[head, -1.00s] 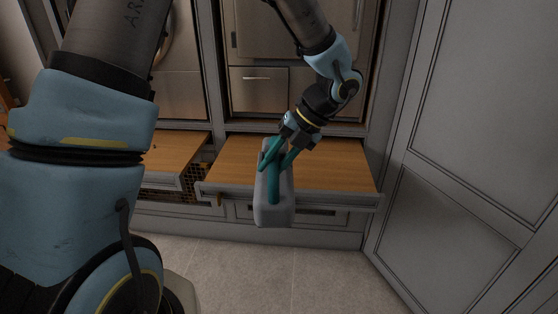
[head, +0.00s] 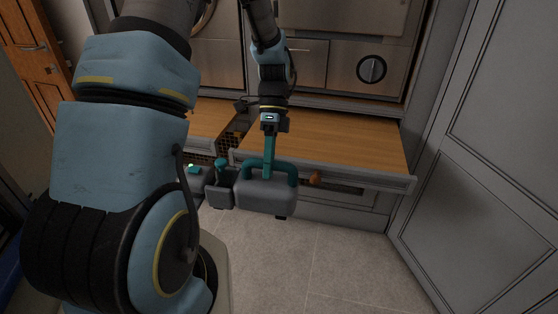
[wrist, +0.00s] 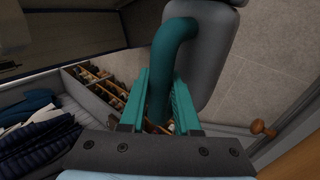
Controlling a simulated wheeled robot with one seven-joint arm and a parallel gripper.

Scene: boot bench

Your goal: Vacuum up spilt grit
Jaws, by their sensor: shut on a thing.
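A grey hand-held vacuum (head: 280,197) with a teal handle hangs in the air in front of the wooden bench. My gripper (head: 268,160) is shut on its handle from above. In the wrist view, the teal fingers of my gripper (wrist: 160,100) stand on both sides of the curved teal handle (wrist: 172,38), and the grey vacuum body (wrist: 208,60) is beyond them. A grey box-like part with teal shows at the vacuum's left in the head view; I cannot tell whether it is joined on. I cannot make out any grit.
The wooden bench top (head: 330,145) runs behind the vacuum. In the wrist view, a compartmented drawer (wrist: 105,88) and folded dark cloth (wrist: 40,135) lie at the left. An orange-brown knob (head: 315,179) is close to the vacuum's right. The tiled floor (head: 330,255) in front looks clear.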

